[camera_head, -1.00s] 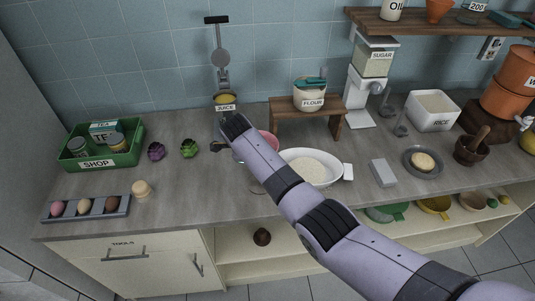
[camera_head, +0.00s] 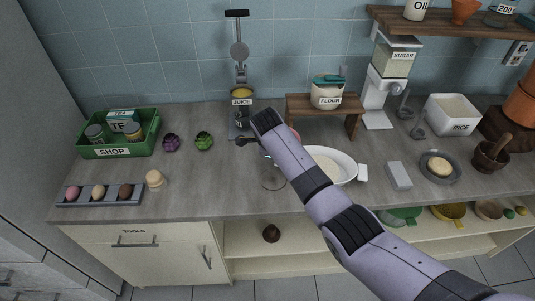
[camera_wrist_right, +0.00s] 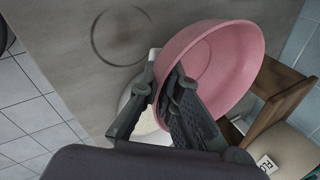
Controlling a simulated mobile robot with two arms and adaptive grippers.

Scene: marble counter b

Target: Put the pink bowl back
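The pink bowl (camera_wrist_right: 222,65) fills the upper middle of the right wrist view, tilted in that picture. In the head view only a sliver of the pink bowl (camera_head: 296,134) shows behind my right arm. My right gripper (camera_wrist_right: 165,78) has its fingers on either side of the bowl's wall, near the rim, and appears closed on it. My arm hides most of this grip in the head view. A thin dark ring (camera_head: 274,177) marks the counter in front of the bowl and also shows in the wrist view (camera_wrist_right: 121,36). My left gripper is out of view.
A white pan of pale grains (camera_head: 345,164) is close beside the bowl. A wooden stand (camera_head: 353,125) with a flour canister (camera_head: 326,93) and a juicer (camera_head: 241,103) stand behind. The counter (camera_head: 215,180) left of the ring is clear.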

